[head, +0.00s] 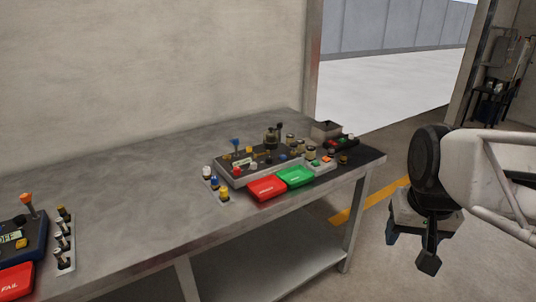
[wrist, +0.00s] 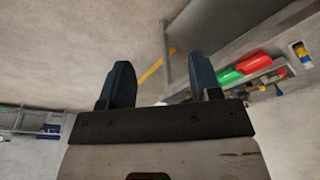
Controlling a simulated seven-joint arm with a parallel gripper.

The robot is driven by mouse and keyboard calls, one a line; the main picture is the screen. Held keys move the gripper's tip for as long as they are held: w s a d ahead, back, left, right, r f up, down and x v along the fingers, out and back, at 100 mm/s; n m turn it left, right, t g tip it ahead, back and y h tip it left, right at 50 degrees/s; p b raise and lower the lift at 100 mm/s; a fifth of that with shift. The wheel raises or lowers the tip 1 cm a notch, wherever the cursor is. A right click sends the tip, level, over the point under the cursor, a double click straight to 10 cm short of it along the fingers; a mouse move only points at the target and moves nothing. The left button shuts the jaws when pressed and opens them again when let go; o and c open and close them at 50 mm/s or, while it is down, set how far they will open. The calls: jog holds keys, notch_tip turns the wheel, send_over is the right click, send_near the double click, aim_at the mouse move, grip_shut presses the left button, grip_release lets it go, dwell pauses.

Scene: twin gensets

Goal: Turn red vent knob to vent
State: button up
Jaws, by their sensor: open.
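A grey control panel (head: 232,180) with several small knobs and levers sits on the workbench. A small red knob (head: 237,171) shows at its near left; whether this is the vent knob, and how it is turned, is too small to tell. My gripper (head: 411,250) hangs to the right of the bench, off its end and well apart from the panel. Its fingers are spread and empty. In the wrist view the open fingers (wrist: 161,75) have nothing between them, and the bench with its trays is off to the right.
A red tray (head: 267,188) and a green tray (head: 295,177) lie at the workbench (head: 150,208) front edge. A blue box (head: 27,234) with an orange-topped lever stands at the far left. The bench middle is clear. A wall (head: 150,80) stands behind.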

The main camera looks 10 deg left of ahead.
jog(key=w+a+r, duration=0.2)
jog(key=w+a, duration=0.2)
jog(key=w, duration=0.4)
jog(key=w+a+r, duration=0.1)
jog(key=w+a, duration=0.3)
jog(key=w, duration=0.4)
jog(key=g, duration=0.2)
send_over(237, 168)
notch_tip(237, 168, down, 15)
jog(key=shift+a+r, duration=0.1)
jog(key=shift+r, duration=0.1)
jog(key=shift+f, duration=0.15)
jog(key=shift+f, duration=3.8)
jog(key=shift+c, duration=0.2)
